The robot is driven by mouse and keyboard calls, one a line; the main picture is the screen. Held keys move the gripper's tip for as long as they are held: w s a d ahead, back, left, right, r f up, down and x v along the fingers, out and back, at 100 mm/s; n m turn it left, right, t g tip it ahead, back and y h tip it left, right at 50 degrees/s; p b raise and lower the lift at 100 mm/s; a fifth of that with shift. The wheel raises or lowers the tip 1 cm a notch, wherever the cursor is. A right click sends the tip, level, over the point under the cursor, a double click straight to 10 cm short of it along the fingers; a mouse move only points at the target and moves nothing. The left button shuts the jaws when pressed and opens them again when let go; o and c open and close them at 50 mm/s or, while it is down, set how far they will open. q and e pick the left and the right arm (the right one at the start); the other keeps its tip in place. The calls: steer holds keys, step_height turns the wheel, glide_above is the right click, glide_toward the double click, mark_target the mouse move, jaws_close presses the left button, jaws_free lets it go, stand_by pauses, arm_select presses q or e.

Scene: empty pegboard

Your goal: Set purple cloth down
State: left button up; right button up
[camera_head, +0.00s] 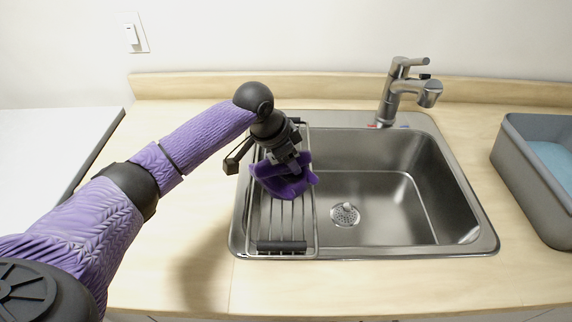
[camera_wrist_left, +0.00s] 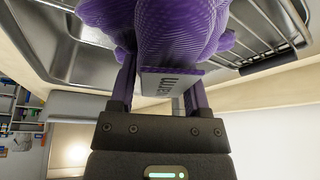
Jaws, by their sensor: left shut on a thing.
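The purple cloth (camera_head: 284,180) is bunched up at the left side of the sink, over the metal drying rack (camera_head: 283,221). My left gripper (camera_head: 291,165) is shut on the cloth from above. In the left wrist view the cloth (camera_wrist_left: 180,35) fills the space between and beyond the fingers (camera_wrist_left: 157,92), and a grey tag with lettering shows on it. The rack also shows in the left wrist view (camera_wrist_left: 268,30). I cannot tell whether the cloth touches the rack's bars. My right gripper is not in view.
The steel sink basin (camera_head: 385,190) right of the rack is empty, with a drain at its bottom. A faucet (camera_head: 400,92) stands behind it. A grey bin (camera_head: 535,185) with something blue inside is at the far right. The wooden counter (camera_head: 190,225) left of the sink is clear.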

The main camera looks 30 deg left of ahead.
arm_select(q)
steer(key=shift+f, duration=0.65)
steer(key=shift+r, duration=0.1)
steer(key=o, duration=1.3)
steer(key=p+v, duration=0.3)
steer(key=v, duration=0.9)
steer(key=shift+r, duration=0.1)
